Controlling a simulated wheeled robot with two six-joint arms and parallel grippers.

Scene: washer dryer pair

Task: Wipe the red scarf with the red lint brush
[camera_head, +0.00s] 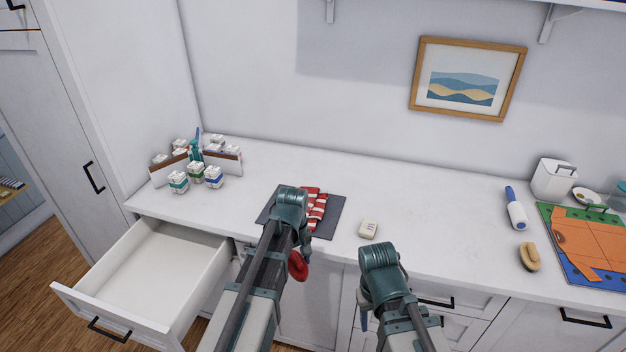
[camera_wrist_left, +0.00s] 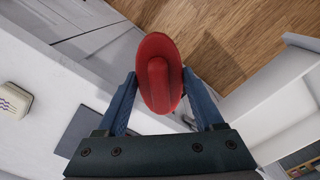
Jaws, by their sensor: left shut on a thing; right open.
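The red lint brush (camera_wrist_left: 158,70) is gripped between the two blue fingers of my left gripper (camera_wrist_left: 158,88). In the head view the brush (camera_head: 298,266) hangs red below my left gripper (camera_head: 304,246), in front of the counter's front edge. The red scarf (camera_head: 317,207), with white stripes, lies on a dark grey mat (camera_head: 331,222) on the counter. My left wrist hides part of the scarf and mat. My right gripper (camera_head: 363,316) points down in front of the drawers, apart from the scarf; it is open, with its fingers partly hidden by the arm.
An open, empty drawer (camera_head: 150,268) juts out at the left. Several small boxes (camera_head: 197,172) stand at the back left. A cream block (camera_head: 368,229) lies right of the mat. A blue-handled roller (camera_head: 516,210), wooden brush (camera_head: 529,257) and orange cloth (camera_head: 585,245) lie right. The counter's middle is clear.

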